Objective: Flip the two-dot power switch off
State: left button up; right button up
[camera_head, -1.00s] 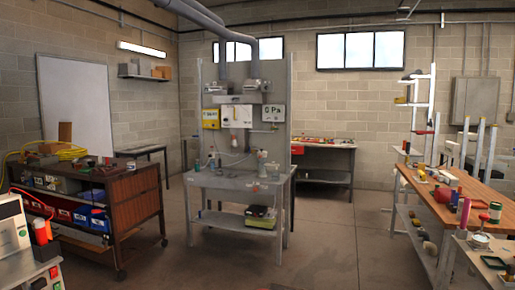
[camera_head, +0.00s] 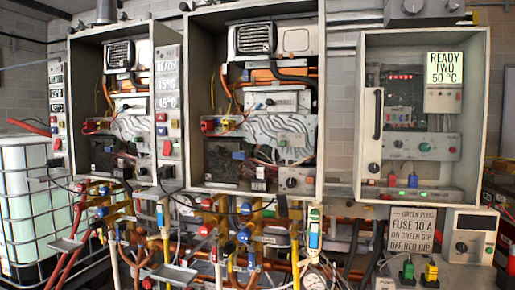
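Three open heater cabinets hang in a row in the head view: a left one (camera_head: 72,110), a middle one (camera_head: 196,150) and a right one (camera_head: 371,60). A red switch (camera_head: 167,148) sits on the narrow panel between the left and middle cabinets, and another red switch (camera_head: 57,144) sits on the panel at the far left. The right cabinet has a yellow-white display (camera_head: 444,68) reading READY TWO 50 °C and a control panel (camera_head: 424,146) with knobs. Dot marks are too small to make out, so I cannot tell which switch has two. Neither gripper is visible.
Pipes and coloured valves (camera_head: 245,208) crowd the space below the cabinets. A sign (camera_head: 411,229) about a green plug and fuse stands below the right cabinet, near green (camera_head: 407,270) and yellow (camera_head: 430,271) plugs. A caged white tank (camera_head: 25,190) stands at left.

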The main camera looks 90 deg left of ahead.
aim_at(166, 145)
jog(key=u, duration=3.3)
